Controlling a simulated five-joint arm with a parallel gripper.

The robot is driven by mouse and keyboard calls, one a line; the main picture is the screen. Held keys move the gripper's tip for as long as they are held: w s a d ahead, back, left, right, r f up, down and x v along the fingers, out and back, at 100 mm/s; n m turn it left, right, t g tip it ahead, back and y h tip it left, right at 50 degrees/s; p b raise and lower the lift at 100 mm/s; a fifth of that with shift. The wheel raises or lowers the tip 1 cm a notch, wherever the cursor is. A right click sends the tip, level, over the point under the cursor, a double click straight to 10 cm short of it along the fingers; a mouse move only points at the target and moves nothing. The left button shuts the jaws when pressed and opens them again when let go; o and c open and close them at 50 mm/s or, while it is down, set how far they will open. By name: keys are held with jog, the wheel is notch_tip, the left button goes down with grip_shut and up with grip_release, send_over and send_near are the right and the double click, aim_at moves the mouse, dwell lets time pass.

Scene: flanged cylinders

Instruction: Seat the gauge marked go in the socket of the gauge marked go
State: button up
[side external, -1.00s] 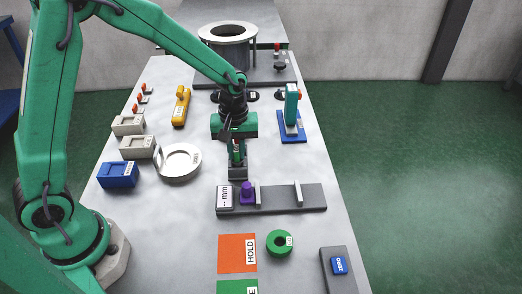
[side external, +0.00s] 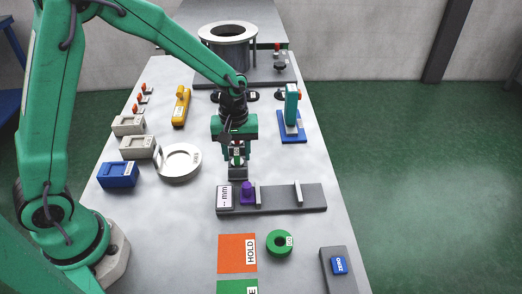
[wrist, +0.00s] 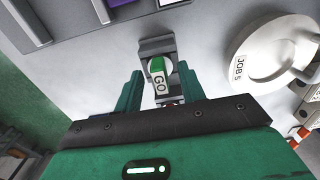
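The gauge marked GO (wrist: 158,78), green with a white label, stands at a small grey block (wrist: 156,46) in the wrist view. How deep it sits in the block is hidden. In the side external view the gauge (side external: 237,155) shows small below my gripper, and the grey block (side external: 238,172) stands under it. My gripper (wrist: 160,88) is open, with one finger on each side of the gauge and visible gaps between. It also shows above the block in the side external view (side external: 237,156).
A grey fixture (side external: 280,199) with a purple piece (side external: 247,193) and upright plates lies in front of the block. A round metal dish (side external: 178,163) is to the left. A blue stand (side external: 292,125) is behind right. A green ring (side external: 280,243) lies near an orange HOLD mat (side external: 237,254).

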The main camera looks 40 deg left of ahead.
jog(key=shift+r, duration=0.15)
jog(key=shift+r, duration=3.35)
jog(key=shift+r, duration=0.1)
jog(key=shift+s+a+r, duration=0.1)
jog(key=shift+s+r, duration=0.05)
jog(key=shift+r, duration=0.05)
jog(key=s+a+r+m+t, duration=0.2)
jog(key=s+r+m, duration=0.2)
jog(key=s, duration=0.5)
jog(key=s+a+r+m+t, duration=0.3)
jog(key=s+r+m, duration=0.2)
jog(key=s+r, duration=0.3)
jog(key=shift+s+a+t, duration=0.25)
jog(key=shift+s+t, duration=0.05)
jog(key=shift+s, duration=0.35)
